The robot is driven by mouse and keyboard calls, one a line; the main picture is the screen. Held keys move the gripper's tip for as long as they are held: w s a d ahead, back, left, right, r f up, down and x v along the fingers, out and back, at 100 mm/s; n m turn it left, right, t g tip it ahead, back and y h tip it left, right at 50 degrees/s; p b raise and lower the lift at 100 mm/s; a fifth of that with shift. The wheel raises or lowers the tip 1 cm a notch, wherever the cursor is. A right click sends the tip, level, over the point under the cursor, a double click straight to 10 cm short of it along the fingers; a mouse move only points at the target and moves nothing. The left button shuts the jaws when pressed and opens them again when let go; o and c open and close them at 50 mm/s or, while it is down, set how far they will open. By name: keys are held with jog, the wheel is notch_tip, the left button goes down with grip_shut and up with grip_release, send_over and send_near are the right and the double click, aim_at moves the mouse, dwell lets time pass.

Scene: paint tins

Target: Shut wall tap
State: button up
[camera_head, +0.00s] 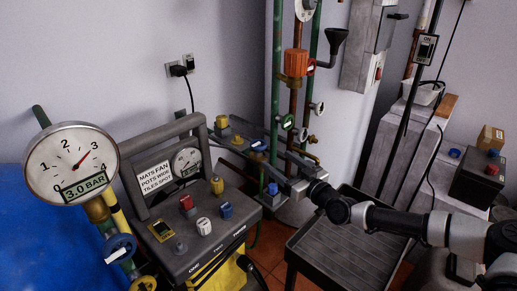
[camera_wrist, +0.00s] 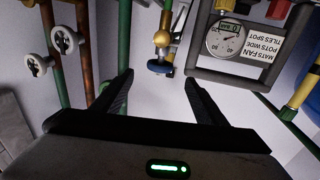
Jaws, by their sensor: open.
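A brass tap fitting (camera_wrist: 162,38) with a dark blue round handle (camera_wrist: 160,68) hangs in the wrist view, between and beyond my fingertips. I cannot tell which of the several fittings is the wall tap, nor whether this one is open or shut. My gripper (camera_wrist: 158,78) is open and empty, with its fingers apart on either side of the blue handle and no clear contact. In the head view my gripper (camera_head: 279,173) is by the lower wall pipes, to the right of the control panel. There its fingers partly merge with the clutter behind.
Green and copper pipes (camera_head: 277,60) with several small handwheels run up the wall. A control panel (camera_head: 200,243) with coloured knobs and a gauge reading 3.0 BAR (camera_head: 72,165) stand left. A black tray (camera_head: 340,250) lies below my arm. A switch box (camera_head: 426,48) hangs right.

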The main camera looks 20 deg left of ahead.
aim_at(258, 146)
jog(key=b+x, duration=0.2)
jog(key=x, duration=1)
jog(key=c, duration=1)
